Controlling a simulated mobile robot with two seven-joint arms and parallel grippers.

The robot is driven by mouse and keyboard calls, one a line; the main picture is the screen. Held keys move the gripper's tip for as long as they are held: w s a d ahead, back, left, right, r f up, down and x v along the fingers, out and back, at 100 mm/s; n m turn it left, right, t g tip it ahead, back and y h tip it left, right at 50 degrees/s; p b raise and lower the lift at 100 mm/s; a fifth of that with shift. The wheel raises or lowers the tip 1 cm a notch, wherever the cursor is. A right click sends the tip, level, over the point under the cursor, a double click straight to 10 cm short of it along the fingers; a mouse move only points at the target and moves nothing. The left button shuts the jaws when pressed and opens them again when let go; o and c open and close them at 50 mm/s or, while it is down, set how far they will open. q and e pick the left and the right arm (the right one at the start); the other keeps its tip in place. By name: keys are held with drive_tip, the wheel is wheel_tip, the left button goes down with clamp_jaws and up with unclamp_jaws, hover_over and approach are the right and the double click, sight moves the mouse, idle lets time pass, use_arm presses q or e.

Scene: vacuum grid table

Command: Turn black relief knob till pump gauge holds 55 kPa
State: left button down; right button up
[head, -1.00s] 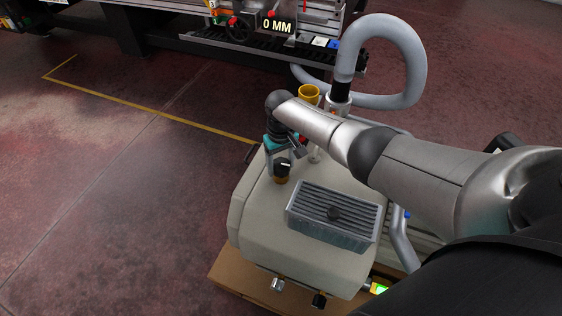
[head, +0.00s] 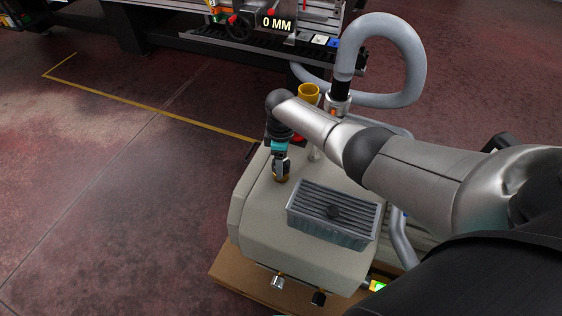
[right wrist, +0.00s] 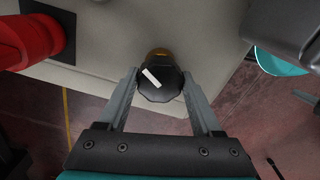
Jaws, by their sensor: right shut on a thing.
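The black relief knob (right wrist: 160,85) sits on a brass base on the beige pump (head: 255,218). Its white pointer mark slants toward upper left in the right wrist view. My right gripper (right wrist: 160,75) is shut on the knob, one finger on each side. No pump gauge dial can be read. A small green lit display (head: 379,286) at the pump's lower right is partly cut off by my arm. My left gripper is out of view.
A grey ribbed box (head: 334,212) stands on the pump right of the knob. A yellow cup-shaped part (head: 309,94) and a grey hose (head: 405,55) are behind. A red part (right wrist: 25,35) shows left of the knob in the wrist view. Floor left of the pump is clear.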

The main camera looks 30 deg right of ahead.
drive_tip(key=shift+n, duration=1.2)
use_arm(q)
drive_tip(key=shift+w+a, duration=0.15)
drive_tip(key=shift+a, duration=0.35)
use_arm(e)
drive_tip(key=shift+n, duration=0.8)
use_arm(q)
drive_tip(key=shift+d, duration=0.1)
use_arm(e)
drive_tip(key=o, duration=1.4)
drive_tip(key=shift+c, duration=0.2)
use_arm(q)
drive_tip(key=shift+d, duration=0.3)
